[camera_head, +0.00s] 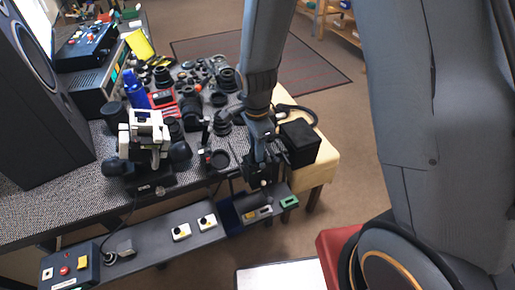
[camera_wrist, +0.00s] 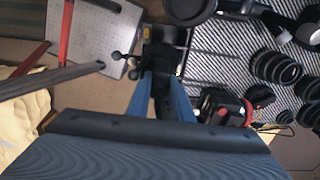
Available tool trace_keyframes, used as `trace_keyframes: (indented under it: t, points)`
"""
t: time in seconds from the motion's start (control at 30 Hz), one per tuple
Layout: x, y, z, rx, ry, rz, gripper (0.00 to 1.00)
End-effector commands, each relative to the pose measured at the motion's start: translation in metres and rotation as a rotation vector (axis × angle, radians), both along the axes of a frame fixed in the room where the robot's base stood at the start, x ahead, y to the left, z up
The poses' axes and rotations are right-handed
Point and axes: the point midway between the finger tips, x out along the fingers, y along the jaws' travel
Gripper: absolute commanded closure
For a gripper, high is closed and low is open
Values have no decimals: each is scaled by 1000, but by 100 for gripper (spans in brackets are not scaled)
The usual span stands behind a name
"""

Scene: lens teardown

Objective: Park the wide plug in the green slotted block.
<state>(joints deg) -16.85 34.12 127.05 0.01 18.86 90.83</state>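The green slotted block (camera_head: 289,202) sits at the right end of the low grey shelf in the head view, to the right of my gripper. My gripper (camera_head: 262,180) points down above the shelf's right part. In the wrist view its two blue fingers (camera_wrist: 162,78) stand apart, with a dark shape between them. A dark piece also shows at the fingertips in the head view. I cannot tell whether this is the wide plug, or whether the fingers press on it. The green block is not clearly seen in the wrist view.
Pale slotted blocks (camera_head: 265,211) lie left of the green block, beside a dark blue bin (camera_head: 231,216). A black box (camera_head: 300,143) stands behind my gripper. The patterned bench (camera_head: 60,205) is crowded with lens parts.

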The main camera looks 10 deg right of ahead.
Motion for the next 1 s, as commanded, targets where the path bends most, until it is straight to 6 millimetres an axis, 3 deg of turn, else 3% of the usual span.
trace_keyframes:
  t: [0.03,0.1,1.0]
  points:
    - [0,0,0,0,-1,0,89]
    - [0,0,0,0,-1,0,100]
    - [0,0,8,0,-1,1,100]
